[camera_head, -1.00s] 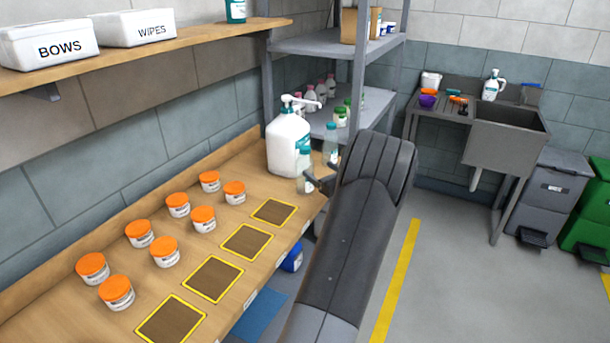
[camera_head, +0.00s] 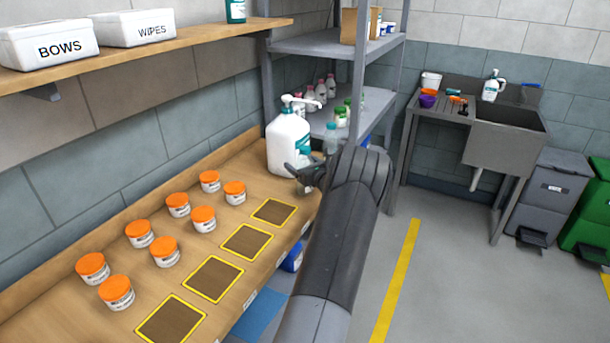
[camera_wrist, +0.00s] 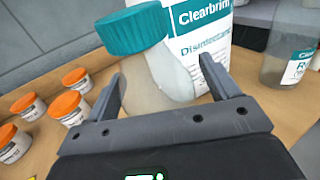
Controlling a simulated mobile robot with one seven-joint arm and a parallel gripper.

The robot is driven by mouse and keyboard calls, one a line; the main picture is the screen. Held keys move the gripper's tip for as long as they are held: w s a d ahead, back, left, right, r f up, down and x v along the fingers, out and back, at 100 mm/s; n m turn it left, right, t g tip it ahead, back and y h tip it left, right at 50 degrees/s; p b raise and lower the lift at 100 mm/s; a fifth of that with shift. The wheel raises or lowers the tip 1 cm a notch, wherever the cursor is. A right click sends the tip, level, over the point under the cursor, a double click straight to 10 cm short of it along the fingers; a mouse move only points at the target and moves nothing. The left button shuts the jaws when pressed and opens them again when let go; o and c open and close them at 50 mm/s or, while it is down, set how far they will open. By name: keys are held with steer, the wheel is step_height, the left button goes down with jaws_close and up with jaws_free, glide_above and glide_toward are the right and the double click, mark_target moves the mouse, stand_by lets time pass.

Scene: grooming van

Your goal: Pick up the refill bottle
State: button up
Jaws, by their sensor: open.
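A clear bottle with a teal cap (camera_wrist: 140,30) stands between the two fingers of my gripper (camera_wrist: 168,88) in the wrist view. No label text shows on its near side, and it looks tilted because the view is slanted. My gripper is open, one finger on each side of the bottle; I cannot tell whether they touch it. In the head view my gripper (camera_head: 300,178) is at the bench's far end and mostly hides this bottle. A second clear bottle (camera_wrist: 290,52) with a label starting with "R" stands to the right; it also shows in the head view (camera_head: 331,140).
A large white Clearbrim disinfectant pump jug (camera_head: 287,142) stands right behind the bottle. Several orange-lidded jars (camera_head: 203,219) and yellow-edged dark squares (camera_head: 246,241) lie along the bench (camera_head: 122,320). A grey shelf unit (camera_head: 315,45) stands beyond.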

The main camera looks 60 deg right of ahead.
mark_target(301, 152)
steer(key=shift+c, duration=0.5)
steer(key=c, duration=1)
steer(key=shift+r, duration=0.1)
step_height(301, 152, up, 4)
steer(key=shift+r, duration=0.2)
steer(key=s+r, duration=0.2)
steer(key=s, duration=0.2)
steer(key=s+r, duration=0.2)
steer(key=s, duration=0.1)
steer(key=s+r, duration=0.2)
steer(key=s, duration=0.2)
steer(key=shift+s+a+r, duration=0.2)
steer(key=shift+s+a, duration=0.1)
steer(key=shift+s, duration=0.05)
